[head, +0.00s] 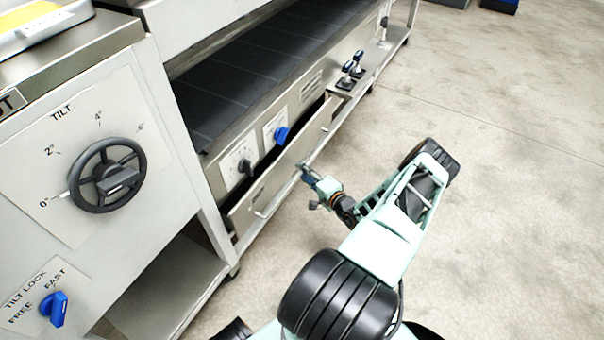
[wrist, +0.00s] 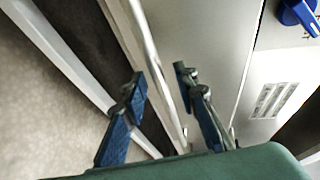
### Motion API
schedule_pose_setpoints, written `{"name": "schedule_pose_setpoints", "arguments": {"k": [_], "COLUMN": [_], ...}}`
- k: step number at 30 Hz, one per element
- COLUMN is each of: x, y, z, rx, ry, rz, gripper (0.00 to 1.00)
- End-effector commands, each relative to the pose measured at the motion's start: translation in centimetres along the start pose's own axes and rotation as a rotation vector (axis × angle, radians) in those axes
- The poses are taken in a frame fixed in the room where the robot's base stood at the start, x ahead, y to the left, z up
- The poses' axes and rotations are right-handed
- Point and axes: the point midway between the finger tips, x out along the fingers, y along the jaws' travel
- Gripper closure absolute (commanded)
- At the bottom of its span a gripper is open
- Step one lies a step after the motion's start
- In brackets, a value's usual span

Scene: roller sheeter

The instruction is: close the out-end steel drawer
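The steel drawer (head: 287,167) sits low on the machine's side, below the dark belt. Its front stands out from the body, with a dark gap behind its top edge. A thin bar handle (head: 270,202) runs along its front. My gripper (head: 306,172) is at the far end of that handle. In the wrist view, my gripper (wrist: 158,78) is open, its two blue fingers on either side of the bar handle (wrist: 150,45). I cannot tell whether a finger touches the bar. The drawer front (wrist: 205,40) fills the middle of that view.
A tilt handwheel (head: 107,175) and a blue tilt-lock knob (head: 54,308) are on the left panel. A blue knob (head: 281,134) and a dark knob (head: 244,166) sit above the drawer. Small levers (head: 353,66) stand beyond it. The floor (head: 500,200) on the right is clear.

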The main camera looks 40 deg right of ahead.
Motion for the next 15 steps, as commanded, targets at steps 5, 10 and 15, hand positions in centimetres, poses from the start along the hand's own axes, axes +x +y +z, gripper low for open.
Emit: {"name": "schedule_pose_setpoints", "arguments": {"k": [5,10,15], "x": [0.95,0.98,0.96], "y": [-0.04,-0.09,-0.08], "z": [-0.04,-0.05,-0.03], "rx": [0.000,0.000,0.000], "ry": [0.001,0.001,0.000], "rz": [-0.001,-0.001,0.000], "gripper": [0.73,0.73,0.84]}}
